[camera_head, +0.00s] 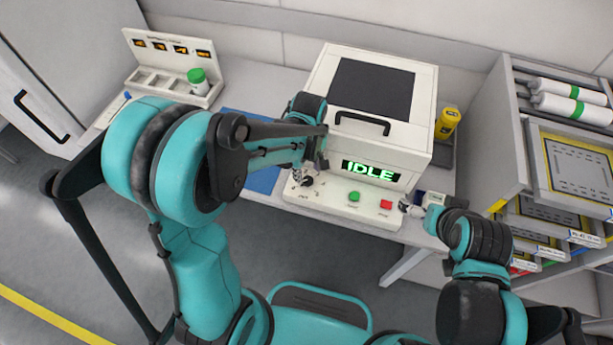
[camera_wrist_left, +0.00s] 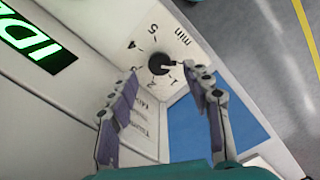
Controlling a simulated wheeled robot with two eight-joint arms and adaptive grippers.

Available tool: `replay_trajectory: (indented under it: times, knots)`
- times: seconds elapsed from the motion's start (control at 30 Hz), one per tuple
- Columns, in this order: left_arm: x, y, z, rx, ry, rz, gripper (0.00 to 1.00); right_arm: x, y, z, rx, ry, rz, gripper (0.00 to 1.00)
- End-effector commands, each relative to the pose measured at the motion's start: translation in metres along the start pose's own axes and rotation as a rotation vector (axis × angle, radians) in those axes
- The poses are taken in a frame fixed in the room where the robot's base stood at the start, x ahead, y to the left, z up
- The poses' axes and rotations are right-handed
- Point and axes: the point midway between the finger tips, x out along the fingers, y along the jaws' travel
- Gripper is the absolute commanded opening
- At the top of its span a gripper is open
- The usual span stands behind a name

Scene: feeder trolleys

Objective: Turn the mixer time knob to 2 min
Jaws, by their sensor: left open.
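The mixer (camera_head: 385,147) is a white box on the bench with a green "IDLE" display (camera_head: 371,171). Its round black time knob (camera_wrist_left: 161,63) sits on the front panel inside a printed scale with numbers and "min". The knob also shows in the head view (camera_head: 306,181), partly hidden by my left gripper. My left gripper (camera_wrist_left: 161,88) is open and empty, with its two fingers spread to either side just short of the knob. The exact pointer setting is hard to read. My right gripper (camera_head: 411,209) is at the panel's right end; its fingers are too small to judge.
A green button (camera_head: 354,196) and a red button (camera_head: 386,204) are right of the knob. A blue mat (camera_head: 262,181) lies left of the mixer. A yellow container (camera_head: 447,123) stands behind on the right. A drawer rack (camera_head: 492,125) borders the right side.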

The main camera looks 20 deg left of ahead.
Motion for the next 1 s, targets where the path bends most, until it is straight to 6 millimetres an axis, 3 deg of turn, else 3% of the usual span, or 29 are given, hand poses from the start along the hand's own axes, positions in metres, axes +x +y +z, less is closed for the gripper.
replay_trajectory:
  times: [0.03, 0.2, 0.57, 0.7, 0.77, 1.0]
  knots:
    - [0.012, 0.000, 0.000, 0.000, 0.000, 0.000, 0.49, 0.005, 0.000, 0.004, 0.000, 0.000, 0.000, 1.00]
    - [0.030, 0.000, 0.000, 0.001, 0.000, 0.001, 0.49, 0.011, 0.000, 0.008, 0.000, 0.000, 0.000, 1.00]
    - [0.035, 0.000, 0.000, 0.001, 0.000, 0.001, 0.49, 0.011, 0.000, 0.008, 0.000, 0.000, 0.000, 1.00]
    - [0.035, 0.000, 0.000, 0.001, 0.001, 0.001, 0.13, 0.011, 0.000, 0.008, 0.000, 0.000, 0.000, 1.00]
    - [0.035, 0.000, 0.000, 0.001, 0.001, 0.001, 0.00, 0.011, 0.000, 0.008, 0.000, 0.000, 0.000, 1.00]
    - [0.035, 0.000, 0.000, 0.009, 0.001, 0.001, 0.00, 0.012, 0.000, 0.008, 0.000, 0.000, 0.000, 1.00]
